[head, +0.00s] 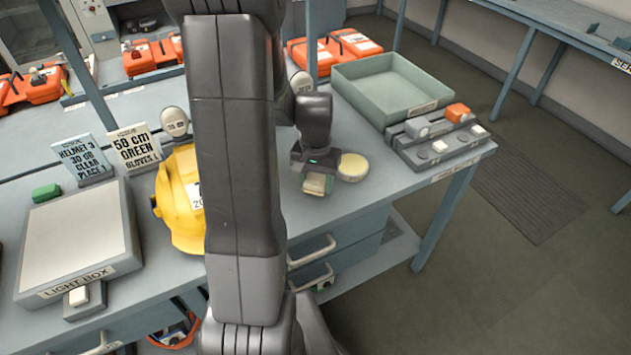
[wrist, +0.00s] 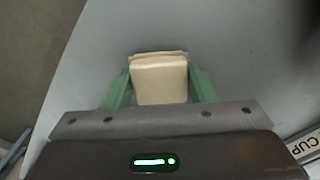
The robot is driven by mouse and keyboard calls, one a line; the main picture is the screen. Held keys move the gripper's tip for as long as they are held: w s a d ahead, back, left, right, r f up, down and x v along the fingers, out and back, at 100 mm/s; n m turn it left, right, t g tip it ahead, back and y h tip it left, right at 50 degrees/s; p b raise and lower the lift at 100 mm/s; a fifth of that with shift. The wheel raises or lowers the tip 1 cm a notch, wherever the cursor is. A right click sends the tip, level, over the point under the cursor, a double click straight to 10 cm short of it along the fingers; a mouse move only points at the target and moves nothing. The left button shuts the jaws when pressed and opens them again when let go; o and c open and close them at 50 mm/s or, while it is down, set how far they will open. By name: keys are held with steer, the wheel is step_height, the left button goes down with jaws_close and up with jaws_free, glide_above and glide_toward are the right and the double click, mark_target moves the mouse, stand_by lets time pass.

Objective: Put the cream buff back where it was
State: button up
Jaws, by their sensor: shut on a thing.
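The cream buff (wrist: 160,80) is a pale, squared pad with a layered edge. It sits between the two green fingers of my gripper (wrist: 160,88), which is shut on it. In the head view my gripper (head: 316,183) points down near the front edge of the grey workbench (head: 400,185), with the buff low between the fingers. I cannot tell whether the buff touches the bench top. A round, pale yellow-topped disc (head: 352,166) lies on the bench just right of my gripper.
A green-grey tray (head: 390,88) and a grey switch block (head: 438,140) stand to the right. A yellow helmet (head: 181,203), sign cards (head: 138,147) and a light box (head: 78,240) stand left. Orange cases (head: 335,50) line the back. My arm hides the middle.

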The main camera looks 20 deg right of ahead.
mark_target(315, 180)
steer(key=shift+f, duration=0.3)
steer(key=shift+f, duration=0.15)
steer(key=o, duration=0.9)
step_height(315, 180, up, 12)
steer(key=shift+r, duration=0.2)
